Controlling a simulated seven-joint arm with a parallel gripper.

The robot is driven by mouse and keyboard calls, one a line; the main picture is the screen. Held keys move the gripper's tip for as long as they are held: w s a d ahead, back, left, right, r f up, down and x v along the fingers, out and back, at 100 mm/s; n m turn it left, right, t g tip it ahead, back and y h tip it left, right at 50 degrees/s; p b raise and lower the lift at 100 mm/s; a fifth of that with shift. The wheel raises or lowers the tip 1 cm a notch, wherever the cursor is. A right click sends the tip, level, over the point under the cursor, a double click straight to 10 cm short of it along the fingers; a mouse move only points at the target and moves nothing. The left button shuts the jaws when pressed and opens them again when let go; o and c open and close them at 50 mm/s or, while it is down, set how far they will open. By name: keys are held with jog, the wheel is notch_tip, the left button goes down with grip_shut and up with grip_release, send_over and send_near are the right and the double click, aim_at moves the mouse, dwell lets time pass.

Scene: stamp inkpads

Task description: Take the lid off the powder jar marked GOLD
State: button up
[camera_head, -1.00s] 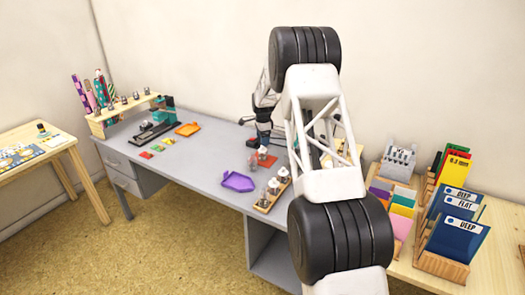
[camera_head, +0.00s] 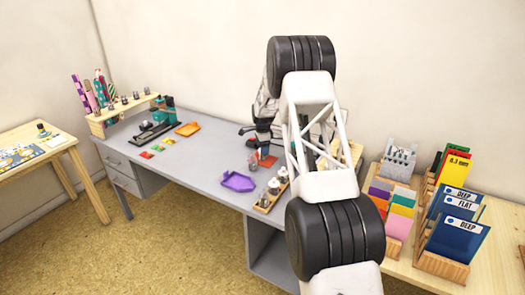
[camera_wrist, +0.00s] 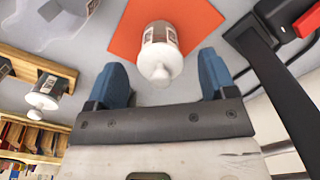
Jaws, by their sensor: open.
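A powder jar (camera_wrist: 158,38) with a brownish label stands on an orange-red mat (camera_wrist: 188,14) in the wrist view. Its white lid (camera_wrist: 158,66) with a round knob is on it. The label is too small to read, so I cannot tell whether it says GOLD. My gripper (camera_wrist: 162,78) is open, its two blue fingers apart on either side of the lid, with nothing held. In the head view the gripper (camera_head: 263,147) is over the red mat (camera_head: 267,161) and hides most of the jar there.
More lidded jars sit in a wooden rack (camera_head: 262,207). A purple tray (camera_head: 238,182) lies to the left. A black-handled tool with red parts (camera_wrist: 275,45) is close on the right in the wrist view.

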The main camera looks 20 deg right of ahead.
dwell(0.4)
jog(key=c, duration=1)
